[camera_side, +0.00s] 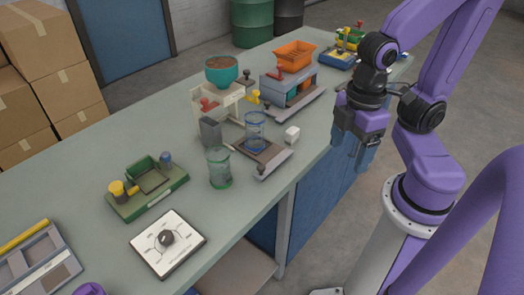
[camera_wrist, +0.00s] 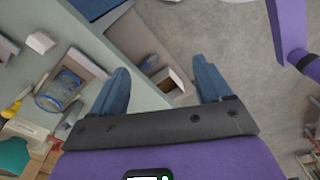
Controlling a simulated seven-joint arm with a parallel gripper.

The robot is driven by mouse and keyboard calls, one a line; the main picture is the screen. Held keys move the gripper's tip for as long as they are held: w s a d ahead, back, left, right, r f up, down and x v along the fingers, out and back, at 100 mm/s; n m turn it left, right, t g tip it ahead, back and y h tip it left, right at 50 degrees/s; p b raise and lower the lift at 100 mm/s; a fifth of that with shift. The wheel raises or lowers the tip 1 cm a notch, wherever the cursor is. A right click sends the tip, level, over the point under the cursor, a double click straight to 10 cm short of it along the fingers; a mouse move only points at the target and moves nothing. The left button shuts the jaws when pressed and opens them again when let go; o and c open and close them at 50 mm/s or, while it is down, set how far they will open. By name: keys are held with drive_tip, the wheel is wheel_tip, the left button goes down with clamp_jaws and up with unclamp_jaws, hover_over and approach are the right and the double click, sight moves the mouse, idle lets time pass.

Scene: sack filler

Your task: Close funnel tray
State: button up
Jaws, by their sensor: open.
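The teal funnel (camera_side: 221,71) holds brown material on a cream stand (camera_side: 212,113) with a red knob. In front of the stand, a brown tray (camera_side: 268,153) sticks out toward the table's front edge, with a grey bar-like handle (camera_side: 274,164) at its outer end. A clear blue-rimmed cylinder (camera_side: 255,132) stands on the tray. My gripper (camera_side: 365,150) is open and empty, pointing down beyond the table's front edge, right of the tray and apart from it. In the wrist view its fingers (camera_wrist: 163,82) are spread; the cylinder (camera_wrist: 62,90) and funnel (camera_wrist: 13,157) show at left.
A white cube (camera_side: 292,135) lies beside the tray. A green-tinted clear jar (camera_side: 219,167) stands left of it. A blue-grey unit with an orange hopper (camera_side: 295,55) stands farther back. A dial panel (camera_side: 167,243) and green fixture (camera_side: 147,187) are nearer.

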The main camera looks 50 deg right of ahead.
drive_tip(key=shift+w+a+r+m, duration=0.1)
drive_tip(key=shift+w+a+m, duration=0.1)
drive_tip(key=shift+w+m, duration=0.15)
drive_tip(key=c, duration=0.4)
wheel_tip(320, 180, up, 3)
drive_tip(key=m, duration=1.5)
hover_over(260, 166)
drive_tip(key=shift+n, duration=0.25)
wheel_tip(260, 166, down, 17)
drive_tip(key=shift+s+d+f, duration=0.1)
drive_tip(key=shift+f, duration=0.1)
clamp_jaws()
